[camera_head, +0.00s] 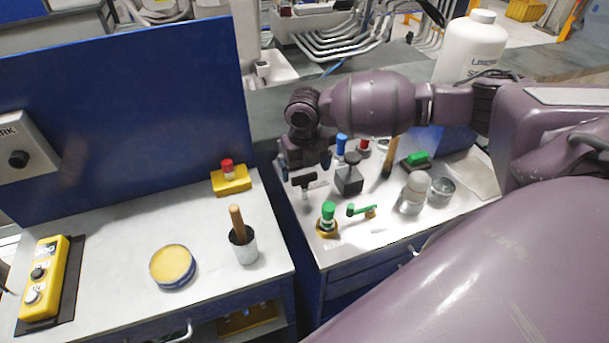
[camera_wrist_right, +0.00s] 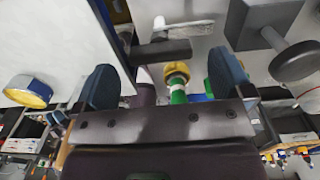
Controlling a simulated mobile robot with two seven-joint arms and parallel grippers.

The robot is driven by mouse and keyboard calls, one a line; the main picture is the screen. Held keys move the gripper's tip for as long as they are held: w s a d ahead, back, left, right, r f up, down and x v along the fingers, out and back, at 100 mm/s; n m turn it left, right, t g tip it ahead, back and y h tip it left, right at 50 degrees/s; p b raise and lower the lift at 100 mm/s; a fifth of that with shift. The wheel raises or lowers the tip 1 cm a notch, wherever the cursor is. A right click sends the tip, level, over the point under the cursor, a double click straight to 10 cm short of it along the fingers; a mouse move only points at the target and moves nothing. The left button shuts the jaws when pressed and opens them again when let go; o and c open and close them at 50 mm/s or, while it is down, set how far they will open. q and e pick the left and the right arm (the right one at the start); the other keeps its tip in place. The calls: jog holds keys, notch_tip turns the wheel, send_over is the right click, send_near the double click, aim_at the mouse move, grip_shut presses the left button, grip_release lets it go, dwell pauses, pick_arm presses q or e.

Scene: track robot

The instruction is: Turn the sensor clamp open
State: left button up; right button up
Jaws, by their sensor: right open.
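A small dark T-shaped handle (camera_head: 303,182) on a pale stem stands at the left edge of the right cabinet top; it appears to be the sensor clamp, though no label can be read. My right gripper (camera_head: 305,170) points down just above and behind it. In the right wrist view, the dark handle (camera_wrist_right: 160,50) shows between the two blue fingers of the right gripper (camera_wrist_right: 167,80), with space on both sides. That gripper is open and holds nothing. I cannot tell the handle's exact height against the fingertips. My left gripper is out of view.
Close by stand a dark block with a round knob (camera_head: 349,178), a green-capped yellow fitting (camera_head: 327,218) and a green lever (camera_head: 362,210). A metal cup (camera_head: 243,246) and yellow-topped tin (camera_head: 172,266) stand on the left cabinet. A blue panel (camera_head: 130,110) rises behind it.

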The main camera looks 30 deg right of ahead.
notch_tip(320, 180, up, 7)
jog(key=shift+r, duration=0.2)
dwell(0.6)
